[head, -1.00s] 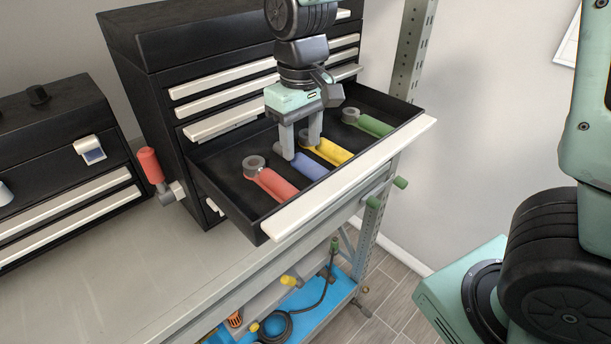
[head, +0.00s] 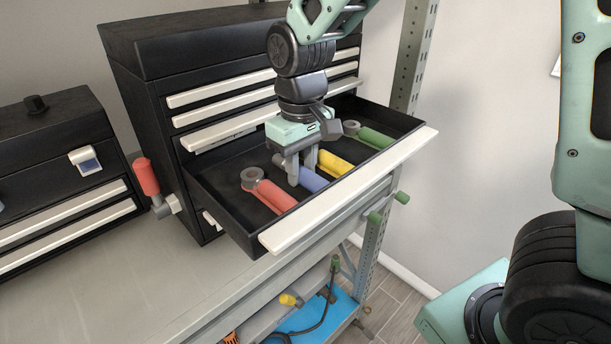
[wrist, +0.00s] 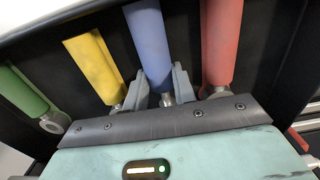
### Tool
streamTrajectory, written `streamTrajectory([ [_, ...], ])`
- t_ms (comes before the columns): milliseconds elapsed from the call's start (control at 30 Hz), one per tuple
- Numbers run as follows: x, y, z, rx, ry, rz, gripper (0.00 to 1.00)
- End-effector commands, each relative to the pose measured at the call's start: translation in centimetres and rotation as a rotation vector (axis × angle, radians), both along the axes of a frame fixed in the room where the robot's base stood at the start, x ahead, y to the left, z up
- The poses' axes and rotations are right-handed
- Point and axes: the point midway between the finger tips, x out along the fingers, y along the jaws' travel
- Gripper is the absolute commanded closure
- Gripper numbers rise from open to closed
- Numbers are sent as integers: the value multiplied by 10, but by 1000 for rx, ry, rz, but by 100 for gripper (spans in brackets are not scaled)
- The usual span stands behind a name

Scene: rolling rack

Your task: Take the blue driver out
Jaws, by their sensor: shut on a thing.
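The blue driver (head: 312,181) lies in the open drawer (head: 232,210) of the black tool chest, between the red driver (head: 275,195) and the yellow driver (head: 336,163). My gripper (head: 301,180) reaches down into the drawer and is shut on the blue driver. In the wrist view my gripper's fingers (wrist: 167,92) stand on either side of the metal shank, below the blue handle (wrist: 149,40). The gripper body hides part of the driver's head end. I cannot tell whether the driver is lifted off the drawer floor.
The green driver (head: 374,138) lies at the drawer's right end. The drawer's white front lip (head: 350,190) borders the near side. Closed drawers (head: 220,115) rise behind the gripper. A red-handled tool (head: 148,180) stands left of the chest. The bench top (head: 120,270) in front is clear.

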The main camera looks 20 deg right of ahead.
Motion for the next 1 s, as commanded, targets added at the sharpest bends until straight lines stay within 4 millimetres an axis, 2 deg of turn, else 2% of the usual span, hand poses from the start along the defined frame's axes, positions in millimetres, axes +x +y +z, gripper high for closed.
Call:
streamTrajectory([
  [333, 0, 0, 5, 0, -1, 0, 99],
  [1000, 0, 0, 56, 0, 0, 0, 99],
])
